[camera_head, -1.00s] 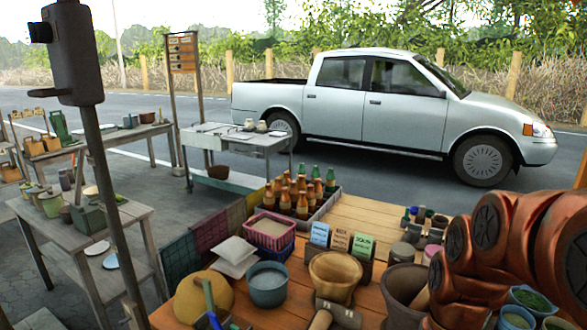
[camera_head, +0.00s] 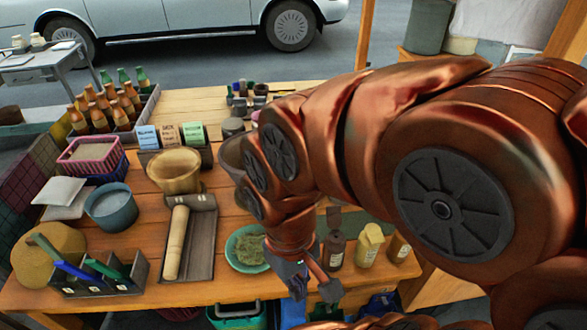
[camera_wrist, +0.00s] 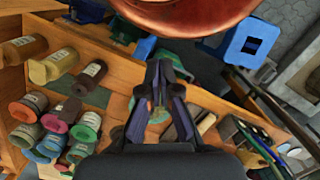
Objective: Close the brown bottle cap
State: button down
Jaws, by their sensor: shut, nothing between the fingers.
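The brown bottle (camera_head: 335,252) stands near the table's front edge, just right of my gripper in the head view. In the wrist view the dark brown bottle (camera_wrist: 91,76) is left of the fingers, with a pale label. My gripper (camera_head: 316,284) points down at the front edge in the head view, apart from the bottle. It is shut and empty; its fingers also show in the wrist view (camera_wrist: 158,92).
A yellow bottle (camera_head: 369,247) and a tan bottle (camera_head: 399,249) stand right of the brown one. A green plate (camera_head: 247,250) lies left of my gripper. A wooden roller (camera_head: 177,243) and a blue bowl (camera_head: 111,207) are further left. My arm covers much of the right side.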

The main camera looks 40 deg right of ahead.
aim_at(334, 219)
jog(key=k, duration=1.2)
jog(key=u, duration=0.2)
jog(key=i, duration=0.8)
jog(key=u, duration=0.55)
